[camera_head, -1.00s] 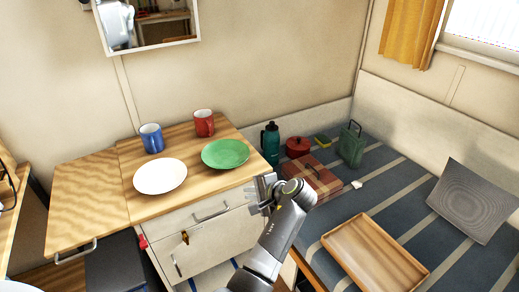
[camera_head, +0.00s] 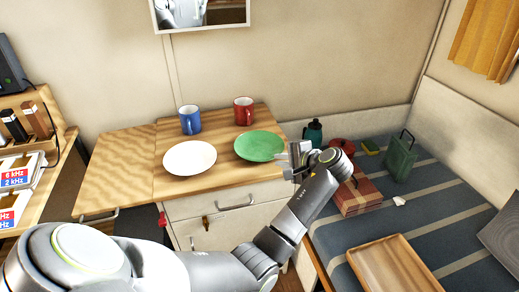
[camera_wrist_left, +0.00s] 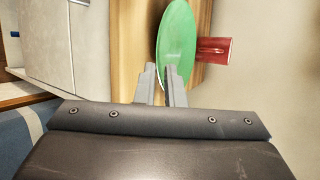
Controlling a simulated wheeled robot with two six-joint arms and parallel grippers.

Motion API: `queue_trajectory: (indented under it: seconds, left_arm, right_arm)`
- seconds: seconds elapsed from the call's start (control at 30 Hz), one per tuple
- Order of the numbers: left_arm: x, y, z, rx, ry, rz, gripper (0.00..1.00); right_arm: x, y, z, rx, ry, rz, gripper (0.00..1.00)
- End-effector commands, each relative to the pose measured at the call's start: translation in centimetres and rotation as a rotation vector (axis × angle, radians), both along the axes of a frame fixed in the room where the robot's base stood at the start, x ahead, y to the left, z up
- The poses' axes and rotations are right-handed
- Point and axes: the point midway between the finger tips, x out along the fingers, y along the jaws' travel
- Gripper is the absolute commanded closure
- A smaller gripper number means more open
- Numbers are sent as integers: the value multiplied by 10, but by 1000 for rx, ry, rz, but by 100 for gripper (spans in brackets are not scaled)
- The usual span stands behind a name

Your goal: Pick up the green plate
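The green plate (camera_head: 260,146) lies on the wooden counter (camera_head: 225,180), near its right end. It also shows upright in the left wrist view (camera_wrist_left: 177,40), just beyond the fingertips. My left gripper (camera_head: 291,154) is at the plate's right edge in the head view. In the left wrist view its two fingers (camera_wrist_left: 161,72) stand apart, with a narrow gap between them. One finger overlaps the plate's near edge. I cannot tell whether it touches the plate. My right gripper is in neither view.
A white plate (camera_head: 190,158) lies left of the green one. A blue mug (camera_head: 190,120) and a red mug (camera_head: 244,111) stand behind. Right of the counter, a teal bottle (camera_head: 313,133), a red pot (camera_head: 341,147) and a wooden tray (camera_head: 397,266) are on the striped bench.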

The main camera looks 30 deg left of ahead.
Motion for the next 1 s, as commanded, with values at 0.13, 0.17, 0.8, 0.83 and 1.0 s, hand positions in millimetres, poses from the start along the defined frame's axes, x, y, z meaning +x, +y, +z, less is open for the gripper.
queue_trajectory:
  seconds: [0.13, 0.17, 0.8, 0.83, 1.0]
  left_arm:
    - [2, 8, -5, 0, 0, -1, 91]
    - [2, 10, -6, 1, -1, -1, 91]
    - [6, 54, -30, -1, -2, -1, 91]
    - [6, 54, -30, -1, -1, -2, 92]
    - [6, 54, -29, -1, -1, -2, 100]
  right_arm:
    - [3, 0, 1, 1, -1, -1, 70]
    - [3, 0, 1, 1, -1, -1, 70]
    - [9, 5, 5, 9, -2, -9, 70]
    - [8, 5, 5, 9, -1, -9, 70]
    - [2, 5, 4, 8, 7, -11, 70]
